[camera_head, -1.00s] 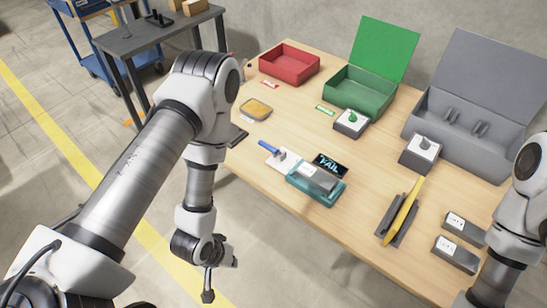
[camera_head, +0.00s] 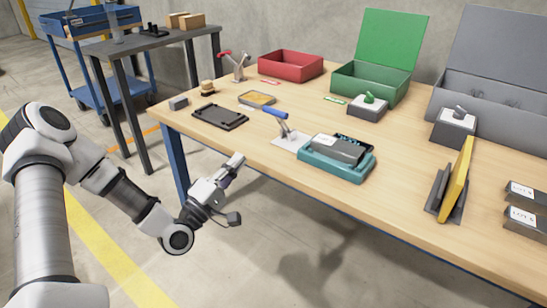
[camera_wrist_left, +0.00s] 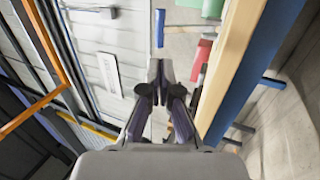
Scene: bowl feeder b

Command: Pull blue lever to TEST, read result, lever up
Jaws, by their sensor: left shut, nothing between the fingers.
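The blue lever (camera_head: 276,113) rises tilted on a metal arm from a white plate (camera_head: 291,142) at the table's near edge. Right of it, the grey tester (camera_head: 331,149) sits in a teal base (camera_head: 335,166). Its dark display (camera_head: 352,140) is lit but too slanted to read. My left gripper (camera_head: 238,160) is shut and empty, in front of the table's near edge, apart from the lever and below and left of it. Its closed fingers also show in the left wrist view (camera_wrist_left: 159,82). My right gripper is out of view.
A black tray (camera_head: 220,117), yellow-filled dish (camera_head: 257,98), red box (camera_head: 290,66) and green box (camera_head: 371,88) stand on the table (camera_head: 395,195). A yellow part (camera_head: 457,182) leans in a grey holder at right. Open floor lies before the table.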

